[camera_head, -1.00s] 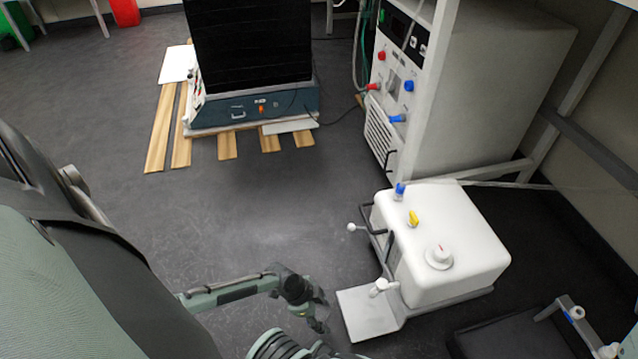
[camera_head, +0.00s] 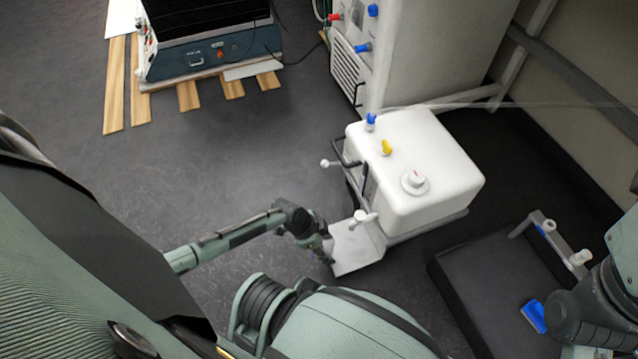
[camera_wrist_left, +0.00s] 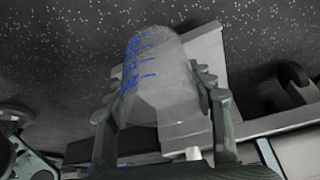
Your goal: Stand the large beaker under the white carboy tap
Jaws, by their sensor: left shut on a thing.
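The large beaker (camera_wrist_left: 165,85) is clear with blue markings and shows in the left wrist view between my left fingers, tilted in the picture. My left gripper (camera_head: 327,252) is shut on it, at the left edge of a pale plate (camera_head: 356,254) in the head view. The beaker cannot be made out in the head view. The white carboy (camera_head: 440,160) stands behind the plate. Its white tap (camera_head: 363,218) juts out over the plate, just right of and above my gripper in the picture. My right gripper is not in view; only part of that arm shows.
A black platform (camera_head: 480,275) with a pale bracket (camera_head: 552,238) and a blue item (camera_head: 533,316) lies at right. A large white machine (camera_head: 430,50) stands behind the carboy. A blue-fronted unit (camera_head: 210,52) sits on wooden slats at back left. The floor left of the carboy is clear.

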